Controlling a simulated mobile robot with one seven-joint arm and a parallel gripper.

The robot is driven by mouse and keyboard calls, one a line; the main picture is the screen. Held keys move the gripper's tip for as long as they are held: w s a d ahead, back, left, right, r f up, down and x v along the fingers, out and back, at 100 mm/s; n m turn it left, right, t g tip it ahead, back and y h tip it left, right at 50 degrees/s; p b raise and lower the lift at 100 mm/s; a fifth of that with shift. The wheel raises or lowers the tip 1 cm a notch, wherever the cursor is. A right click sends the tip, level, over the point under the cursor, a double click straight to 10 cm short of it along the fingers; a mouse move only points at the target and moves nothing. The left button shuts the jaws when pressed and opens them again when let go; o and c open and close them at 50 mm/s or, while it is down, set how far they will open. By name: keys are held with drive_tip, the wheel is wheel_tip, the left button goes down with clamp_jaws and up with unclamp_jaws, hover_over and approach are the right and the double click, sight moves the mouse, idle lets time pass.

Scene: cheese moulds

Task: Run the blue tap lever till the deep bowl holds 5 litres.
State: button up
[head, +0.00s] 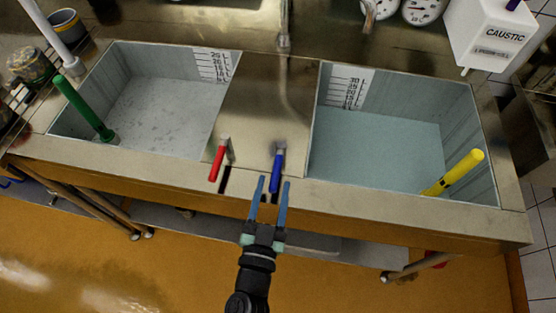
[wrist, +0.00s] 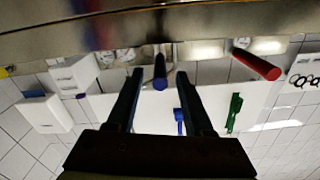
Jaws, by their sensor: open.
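The blue tap lever (head: 278,160) stands on the steel panel between two bowls and points toward me. My gripper (head: 274,187) is open at its near end, a finger on each side. In the wrist view the blue lever (wrist: 160,73) shows end-on between the fingertips, with gaps on both sides. The right bowl (head: 400,86) has a level scale (head: 346,87) and a smooth bluish surface low inside. The left bowl (head: 143,62) has its own scale (head: 211,64) and a grey, spotted floor. Which bowl is the deep one, I cannot tell.
A red lever (head: 217,163) is left of the blue one. A green handle (head: 84,108) stands in the left bowl and a yellow one (head: 454,172) in the right. The spout (head: 284,38) is at the back. A white caustic box (head: 492,35) hangs upper right.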

sight(280, 153)
drive_tip(key=w, duration=0.4)
drive_tip(key=w+d, duration=0.1)
drive_tip(key=w, duration=0.1)
drive_tip(key=shift+w+d, duration=0.1)
drive_tip(key=shift+w, duration=0.15)
clamp_jaws()
idle(1.2)
